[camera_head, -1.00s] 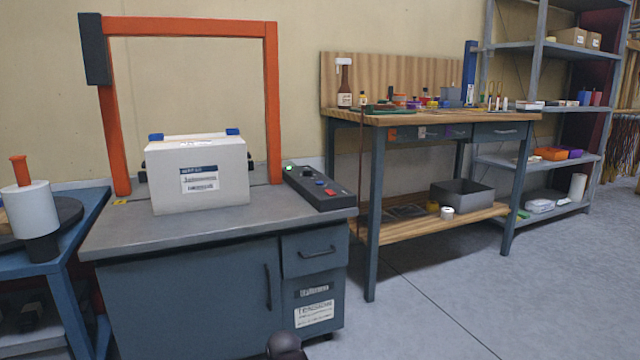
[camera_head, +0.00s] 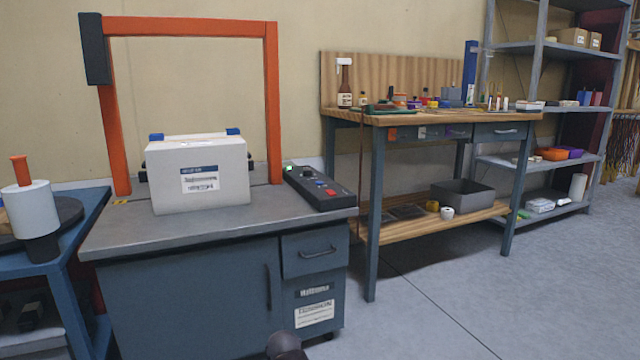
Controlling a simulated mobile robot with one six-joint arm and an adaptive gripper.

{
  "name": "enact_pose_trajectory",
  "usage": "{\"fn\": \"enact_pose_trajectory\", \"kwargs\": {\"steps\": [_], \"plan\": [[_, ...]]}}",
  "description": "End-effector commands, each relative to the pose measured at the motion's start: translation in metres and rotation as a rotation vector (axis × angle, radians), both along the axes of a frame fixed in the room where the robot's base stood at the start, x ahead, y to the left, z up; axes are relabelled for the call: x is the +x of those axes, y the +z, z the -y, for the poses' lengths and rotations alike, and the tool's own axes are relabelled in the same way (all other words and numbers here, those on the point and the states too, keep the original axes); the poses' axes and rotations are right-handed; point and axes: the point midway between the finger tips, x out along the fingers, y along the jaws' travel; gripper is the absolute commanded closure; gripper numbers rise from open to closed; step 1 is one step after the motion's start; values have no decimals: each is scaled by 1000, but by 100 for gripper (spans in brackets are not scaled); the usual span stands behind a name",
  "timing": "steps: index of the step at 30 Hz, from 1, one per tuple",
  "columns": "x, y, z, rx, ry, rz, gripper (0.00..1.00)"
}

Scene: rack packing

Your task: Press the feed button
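A black control panel (camera_head: 318,188) lies on the right side of the grey strapping-machine table. It carries a green light or button (camera_head: 289,169) at its far end, with a blue button (camera_head: 320,183) and a red button (camera_head: 330,191) nearer the front. I cannot read which one is labelled feed. A white box (camera_head: 198,178) with a label stands on the table under the orange arch (camera_head: 272,100). At the bottom edge a dark rounded part shows, likely of my arm. My gripper's fingers are not visible.
The machine table (camera_head: 120,235) has a cabinet with a drawer below. A blue stand (camera_head: 75,230) with a roll is at the left. A wooden workbench (camera_head: 440,116) with tools and a metal shelf (camera_head: 540,160) stand at the right. The floor at the front right is clear.

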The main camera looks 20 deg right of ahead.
Motion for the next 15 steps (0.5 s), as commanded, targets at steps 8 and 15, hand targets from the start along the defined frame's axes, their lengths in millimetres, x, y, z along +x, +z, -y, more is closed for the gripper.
{"fn": "enact_pose_trajectory", "kwargs": {"steps": [8,15], "plan": [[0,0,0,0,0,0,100],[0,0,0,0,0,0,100]]}}
